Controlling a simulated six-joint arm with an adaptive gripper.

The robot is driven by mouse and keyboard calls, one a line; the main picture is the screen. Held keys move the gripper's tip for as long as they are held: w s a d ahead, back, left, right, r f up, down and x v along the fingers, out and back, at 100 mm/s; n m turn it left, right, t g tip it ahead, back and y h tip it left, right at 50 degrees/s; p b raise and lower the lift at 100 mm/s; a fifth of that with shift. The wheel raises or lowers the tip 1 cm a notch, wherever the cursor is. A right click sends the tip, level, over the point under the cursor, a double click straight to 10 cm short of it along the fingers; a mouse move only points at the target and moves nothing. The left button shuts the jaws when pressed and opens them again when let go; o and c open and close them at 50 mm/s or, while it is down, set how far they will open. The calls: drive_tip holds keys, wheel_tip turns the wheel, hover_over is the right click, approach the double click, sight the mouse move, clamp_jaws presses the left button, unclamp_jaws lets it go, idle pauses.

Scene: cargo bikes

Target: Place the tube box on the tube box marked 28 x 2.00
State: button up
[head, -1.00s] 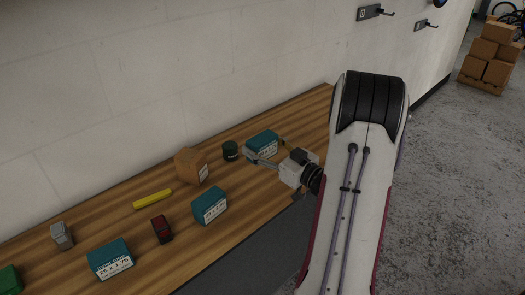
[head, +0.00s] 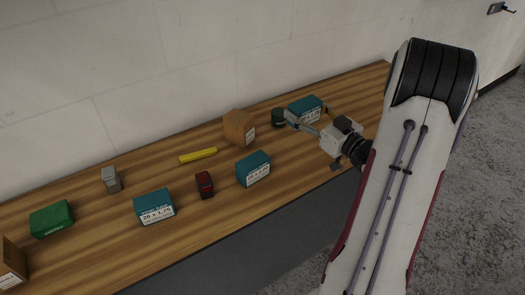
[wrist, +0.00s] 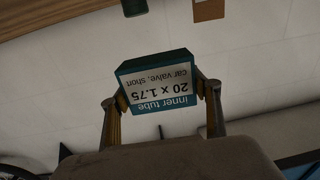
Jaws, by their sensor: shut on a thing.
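My gripper (head: 306,122) is shut on a teal tube box (head: 304,108) at the far right end of the row. In the wrist view the tube box (wrist: 158,82) is between both fingers, its label upside down and reading inner tube 20 x 1.75, car valve. Its darker underside seems to show there, so it appears off the bench; the height is unclear. Another teal tube box (head: 253,169) stands on the bench to the left and nearer; its label is too small to read surely. A third teal tube box (head: 154,206), further left, reads 26 x 1.75.
On the wooden bench (head: 225,225) are a dark can (head: 279,118) beside the held box, a brown carton (head: 239,127), a yellow bar (head: 198,155), a small red box (head: 204,185), a grey box (head: 111,179) and a green box (head: 52,218). A wall runs behind.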

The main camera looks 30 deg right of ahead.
drive_tip(key=w+a+r+n+y, duration=0.1)
drive_tip(key=a+r+n+y, duration=0.2)
drive_tip(key=a, duration=0.6)
wheel_tip(320, 180, up, 2)
drive_tip(key=r+n+g+y, duration=0.1)
drive_tip(key=y, duration=0.2)
hover_over(253, 160)
drive_tip(key=shift+f, duration=0.25)
drive_tip(key=shift+f, duration=2.95)
drive_tip(key=shift+f, duration=0.1)
drive_tip(key=shift+f, duration=1.95)
drive_tip(key=shift+f, duration=0.15)
drive_tip(key=o, duration=1.2)
